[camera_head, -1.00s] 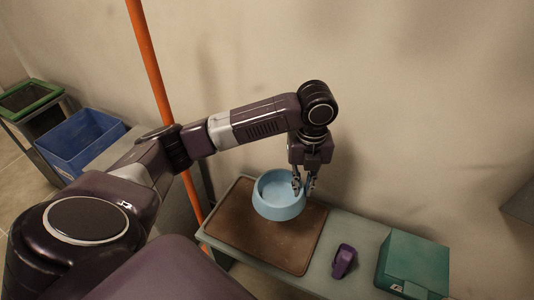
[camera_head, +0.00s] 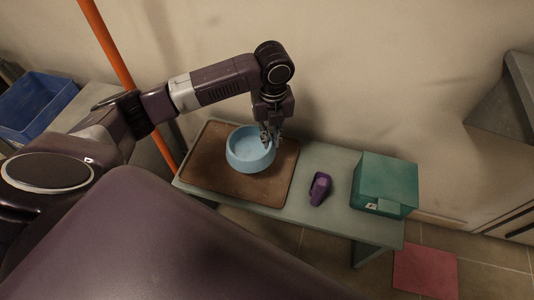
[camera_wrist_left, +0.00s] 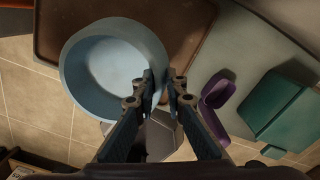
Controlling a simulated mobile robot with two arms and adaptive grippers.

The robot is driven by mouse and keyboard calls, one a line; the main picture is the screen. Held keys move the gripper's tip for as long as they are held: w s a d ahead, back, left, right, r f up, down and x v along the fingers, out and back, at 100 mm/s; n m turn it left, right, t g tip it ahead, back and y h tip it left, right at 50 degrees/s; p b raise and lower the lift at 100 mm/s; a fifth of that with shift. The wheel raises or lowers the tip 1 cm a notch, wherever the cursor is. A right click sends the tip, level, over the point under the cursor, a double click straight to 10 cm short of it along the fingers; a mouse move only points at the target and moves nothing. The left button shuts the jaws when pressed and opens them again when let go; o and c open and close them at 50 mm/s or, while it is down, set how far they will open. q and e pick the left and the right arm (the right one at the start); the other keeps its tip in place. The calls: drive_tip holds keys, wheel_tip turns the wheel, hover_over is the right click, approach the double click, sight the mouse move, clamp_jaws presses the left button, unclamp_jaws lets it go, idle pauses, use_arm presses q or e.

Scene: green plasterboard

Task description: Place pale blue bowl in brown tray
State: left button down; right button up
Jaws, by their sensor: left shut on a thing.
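The pale blue bowl (camera_head: 249,150) is upright over the middle of the brown tray (camera_head: 205,165), which lies on a grey-green bench. My left gripper (camera_head: 270,138) comes down at the bowl's right rim and is shut on it. In the left wrist view the bowl (camera_wrist_left: 112,62) has its rim between the two fingers (camera_wrist_left: 165,88), and the tray (camera_wrist_left: 180,20) shows beyond it. I cannot tell whether the bowl's base touches the tray. My right gripper is not in view.
A purple object (camera_head: 320,188) and a teal box (camera_head: 385,183) stand on the bench (camera_head: 340,165) right of the tray. An orange pole (camera_head: 120,70) rises behind my left arm. A blue bin (camera_head: 35,105) is at far left; a red mat (camera_head: 425,270) lies on the floor.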

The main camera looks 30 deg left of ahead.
use_arm(q)
wheel_tip(320, 180, down, 7)
drive_tip(key=shift+f+b, duration=0.1)
drive_tip(key=shift+b, duration=0.55)
wheel_tip(320, 180, down, 4)
drive_tip(key=shift+r+b, duration=0.25)
drive_tip(key=shift+b, duration=0.2)
drive_tip(key=shift+f, duration=0.4)
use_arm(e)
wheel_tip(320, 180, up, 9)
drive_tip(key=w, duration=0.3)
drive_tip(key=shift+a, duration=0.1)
use_arm(q)
drive_tip(key=c, duration=2)
unclamp_jaws()
drive_tip(key=shift+o, duration=0.2)
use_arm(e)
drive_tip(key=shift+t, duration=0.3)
use_arm(q)
drive_tip(key=shift+r, duration=0.1)
